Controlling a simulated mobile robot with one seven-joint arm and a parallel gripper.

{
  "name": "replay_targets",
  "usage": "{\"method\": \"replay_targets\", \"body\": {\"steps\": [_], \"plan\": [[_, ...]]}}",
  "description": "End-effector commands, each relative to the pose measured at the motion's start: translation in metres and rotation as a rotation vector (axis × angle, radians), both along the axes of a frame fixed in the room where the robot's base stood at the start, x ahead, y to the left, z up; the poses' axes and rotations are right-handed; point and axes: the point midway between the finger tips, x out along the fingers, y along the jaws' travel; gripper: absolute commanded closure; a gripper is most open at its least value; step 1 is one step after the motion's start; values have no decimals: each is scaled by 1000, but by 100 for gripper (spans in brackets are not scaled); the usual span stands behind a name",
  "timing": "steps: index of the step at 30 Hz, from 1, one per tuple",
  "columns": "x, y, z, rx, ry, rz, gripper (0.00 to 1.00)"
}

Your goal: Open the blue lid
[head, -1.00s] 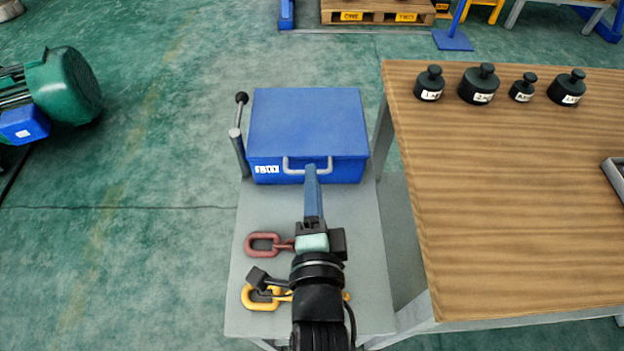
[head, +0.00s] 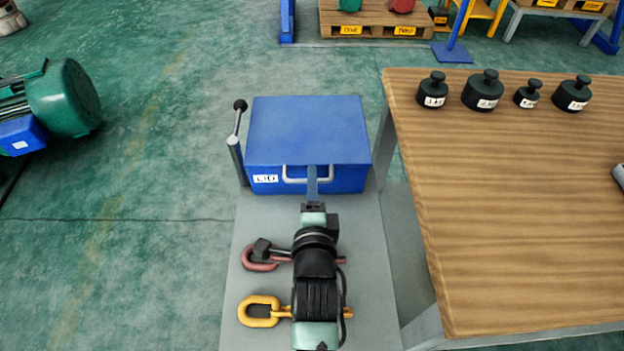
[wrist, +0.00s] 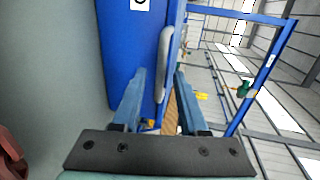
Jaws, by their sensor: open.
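The blue lid (head: 308,130) is shut on a blue box (head: 345,181) that stands at the far end of a grey bench. A pale grey handle (head: 290,178) sticks out from the front of the box. My gripper (head: 312,172) is at the handle, with its blue fingers pointing at the box. In the wrist view my gripper (wrist: 159,75) is open, and the handle (wrist: 165,62) lies between the two fingers. I cannot tell whether either finger touches it. Part of the handle is hidden behind the fingers in the head view.
A lever (head: 237,140) stands just left of the box. Red (head: 258,262) and yellow (head: 258,312) chain links lie on the grey bench (head: 365,270) under my arm. A wooden table (head: 520,210) with several black weights (head: 484,92) is to the right.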

Motion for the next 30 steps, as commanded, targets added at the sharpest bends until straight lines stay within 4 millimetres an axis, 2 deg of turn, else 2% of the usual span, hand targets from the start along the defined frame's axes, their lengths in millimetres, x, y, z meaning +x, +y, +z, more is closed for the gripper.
{"method": "replay_targets", "body": {"steps": [6, 15, 17, 22, 23, 30], "plan": [[15, 0, -3, 1, 0, 1, 57], [17, 0, -3, 1, 0, 0, 57], [17, 0, -3, 1, 0, 0, 66], [16, 0, -3, 1, 0, 0, 97], [16, 0, -3, 1, 0, 0, 100], [16, 0, -3, 1, 0, 0, 100]]}}
